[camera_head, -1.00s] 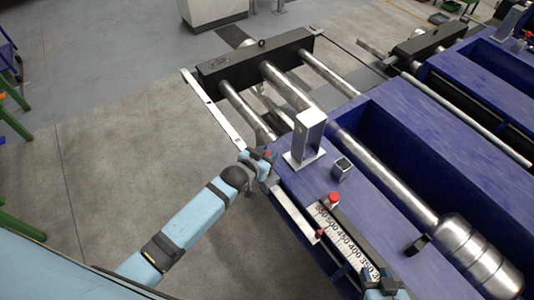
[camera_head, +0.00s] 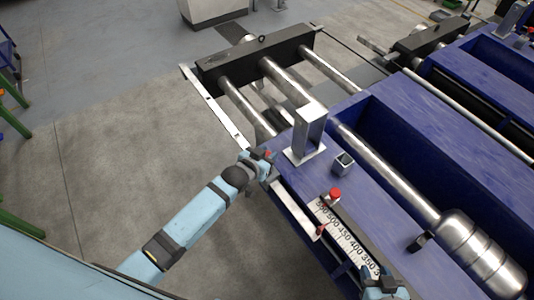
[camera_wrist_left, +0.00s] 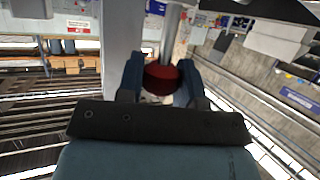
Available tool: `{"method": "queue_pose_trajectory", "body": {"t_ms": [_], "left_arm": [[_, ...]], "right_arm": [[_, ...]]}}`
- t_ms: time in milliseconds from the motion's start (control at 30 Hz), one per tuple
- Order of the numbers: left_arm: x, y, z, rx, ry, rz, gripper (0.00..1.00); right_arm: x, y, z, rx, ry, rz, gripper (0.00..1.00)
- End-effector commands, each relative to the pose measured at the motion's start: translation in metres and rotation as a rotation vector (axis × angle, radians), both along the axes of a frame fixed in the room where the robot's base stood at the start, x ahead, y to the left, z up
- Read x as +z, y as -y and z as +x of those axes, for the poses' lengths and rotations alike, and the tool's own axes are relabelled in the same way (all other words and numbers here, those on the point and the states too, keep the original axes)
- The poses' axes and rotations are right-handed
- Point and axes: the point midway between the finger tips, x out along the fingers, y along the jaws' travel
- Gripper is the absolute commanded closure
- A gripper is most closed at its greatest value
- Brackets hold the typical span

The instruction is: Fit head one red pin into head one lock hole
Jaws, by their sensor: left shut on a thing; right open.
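Whether the shaft's tip is in a hole is hidden. I cannot make out the head one lock hole. My right gripper (camera_head: 385,284) is open at the bottom edge, beside the numbered scale, partly cut off.
The blue table (camera_head: 395,150) carries an upright metal post (camera_head: 308,132), a small square tube (camera_head: 343,163), a red knob (camera_head: 334,195) and a numbered scale (camera_head: 345,245). A second red knob (camera_head: 320,231) is by the scale. Rods join a black block (camera_head: 255,58).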

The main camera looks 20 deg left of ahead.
Motion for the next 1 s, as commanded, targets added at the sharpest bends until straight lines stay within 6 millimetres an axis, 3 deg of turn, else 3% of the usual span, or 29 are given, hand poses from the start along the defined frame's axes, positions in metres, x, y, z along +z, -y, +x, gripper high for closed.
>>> {"method": "queue_pose_trajectory", "body": {"t_ms": [633, 667, 767, 800, 1000], "left_arm": [[-0.016, 0.0, 0.0, 0.0, 0.001, 0.0, 0.93], [-0.016, 0.0, 0.0, 0.0, 0.001, 0.0, 0.65], [-0.016, 0.0, 0.0, 0.0, 0.001, 0.0, 0.42], [-0.016, 0.0, 0.0, 0.0, 0.001, 0.0, 0.37], [-0.016, 0.0, 0.0, 0.0, -0.001, 0.0, 0.37]], "right_arm": [[-0.01, 0.0, 0.0, 0.0, 0.001, 0.0, 0.57], [-0.01, 0.0, 0.0, 0.0, 0.001, 0.0, 0.57], [-0.009, 0.0, 0.0, 0.0, 0.001, 0.0, 0.57], [-0.009, 0.0, 0.0, 0.0, 0.001, 0.0, 0.57], [-0.009, 0.0, 0.0, 0.0, 0.001, 0.0, 0.57]]}}
